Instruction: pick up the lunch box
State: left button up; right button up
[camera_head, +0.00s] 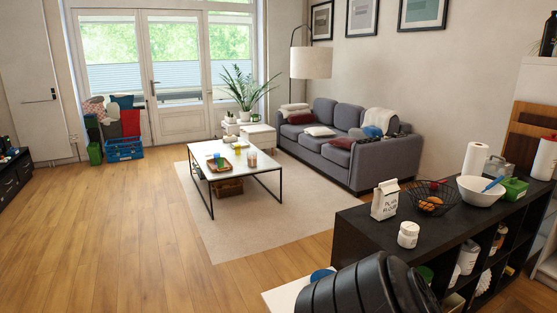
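A small green box (515,188) sits on top of the black cube shelf (350,222) at the right, behind a white bowl (480,194). It may be the lunch box, but it is small and partly hidden, so I cannot be sure. A grey box-like thing (497,168) with a handle stands behind it, beside a paper roll. Neither of my grippers is in view.
The shelf top also holds a flour bag (385,200), a white jar (408,235), and a wire basket (432,200) with orange fruit. A large dark ribbed shape blocks the bottom edge. A coffee table (232,160) and sofa (345,145) stand further back. The wooden floor at left is clear.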

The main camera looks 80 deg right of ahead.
aim_at(512, 196)
jog(key=z, duration=1.65)
jog(key=i, duration=4.65)
jog(key=z, duration=3.05)
jog(key=i, duration=6.15)
